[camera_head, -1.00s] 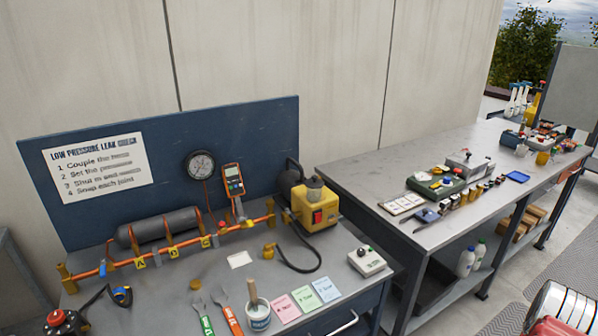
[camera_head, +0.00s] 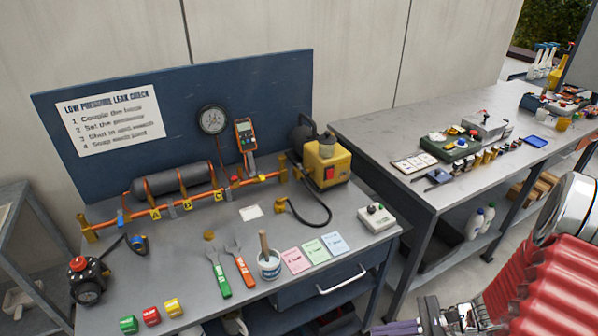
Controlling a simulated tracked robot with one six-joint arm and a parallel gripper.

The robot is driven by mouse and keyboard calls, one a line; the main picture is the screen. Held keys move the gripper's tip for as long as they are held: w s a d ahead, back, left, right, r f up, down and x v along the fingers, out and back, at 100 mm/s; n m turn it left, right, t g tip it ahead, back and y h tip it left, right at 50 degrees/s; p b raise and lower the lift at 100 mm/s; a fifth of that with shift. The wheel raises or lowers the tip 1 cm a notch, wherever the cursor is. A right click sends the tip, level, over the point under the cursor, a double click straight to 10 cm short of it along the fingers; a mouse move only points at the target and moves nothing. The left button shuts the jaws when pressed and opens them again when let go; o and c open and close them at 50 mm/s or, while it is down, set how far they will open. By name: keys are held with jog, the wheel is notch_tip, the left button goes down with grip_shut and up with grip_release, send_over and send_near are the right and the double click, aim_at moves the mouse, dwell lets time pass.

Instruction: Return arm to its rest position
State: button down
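My arm, with a red ribbed sleeve and a silver joint, comes in at the lower right of the head view. My gripper (camera_head: 405,328) shows only in part at the bottom edge, in front of the bench drawer. Its fingers are largely cut off by the frame, so I cannot see whether they are open or shut, or whether anything is between them.
A leak-check bench (camera_head: 230,289) holds an orange pipe rig (camera_head: 205,191), a yellow pump (camera_head: 326,163), a pot with a brush (camera_head: 269,266) and two wrenches (camera_head: 240,266). A long grey table (camera_head: 385,137) stands at the right. A grey shelf frame (camera_head: 22,245) is at the left.

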jog(key=s+r+n+g+h, duration=0.1)
jog(key=s+r+n+h, duration=0.2)
jog(key=r+n+h, duration=0.4)
jog(key=s+r+n+g+h, duration=0.15)
jog(key=r+n+h, duration=0.3)
jog(key=r, duration=0.55)
jog(key=s+a+r+n+t, duration=0.1)
jog(key=a+r+n+t, duration=0.2)
jog(key=r, duration=0.4)
jog(key=s+a+r+n+t, duration=0.1)
jog(key=a+r+n+t, duration=0.1)
jog(key=r, duration=0.4)
jog(key=shift+a+r+n+t+h, duration=0.35)
jog(key=shift+a+n+t, duration=0.1)
jog(key=shift+t, duration=0.2)
jog(key=shift+s, duration=0.1)
